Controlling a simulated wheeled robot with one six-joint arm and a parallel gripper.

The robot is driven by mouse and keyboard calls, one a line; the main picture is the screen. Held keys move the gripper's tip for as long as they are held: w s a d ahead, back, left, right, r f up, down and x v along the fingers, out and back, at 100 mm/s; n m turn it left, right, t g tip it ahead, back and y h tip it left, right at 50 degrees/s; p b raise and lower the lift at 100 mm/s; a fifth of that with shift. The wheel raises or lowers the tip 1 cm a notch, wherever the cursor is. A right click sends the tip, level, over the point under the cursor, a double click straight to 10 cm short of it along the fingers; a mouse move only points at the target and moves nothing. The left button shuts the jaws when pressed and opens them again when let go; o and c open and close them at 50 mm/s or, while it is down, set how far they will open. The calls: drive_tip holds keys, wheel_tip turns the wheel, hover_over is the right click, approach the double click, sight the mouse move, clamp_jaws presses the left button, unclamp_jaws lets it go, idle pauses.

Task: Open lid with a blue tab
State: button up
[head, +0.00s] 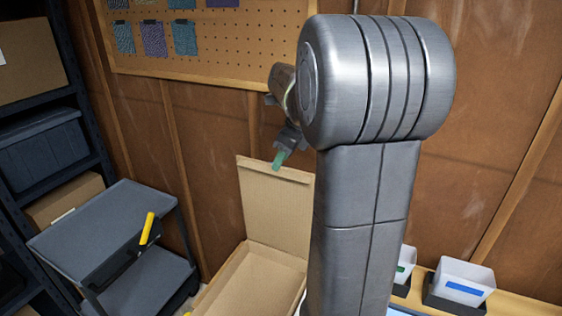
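A cardboard box (222,284) stands low in the middle of the head view, with its inside showing. Its lid (275,205) stands up at the back, raised well off the box. A small green-teal tab (279,159) shows at the lid's top edge; I see no clearly blue tab on it. My gripper (286,146) is right above this tab, touching or nearly touching it. Its fingers are small and partly hidden, so I cannot tell whether they are shut on the tab. My arm covers the right side of the box and lid.
A grey cart (105,222) with a yellow handle (147,228) stands left of the box. Shelves (75,150) fill the far left. A pegboard (245,38) with fabric swatches hangs behind. White bins with a blue label (464,288) and a green label (400,268) stand at right.

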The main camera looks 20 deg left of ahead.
drive_tip(key=shift+x, duration=0.75)
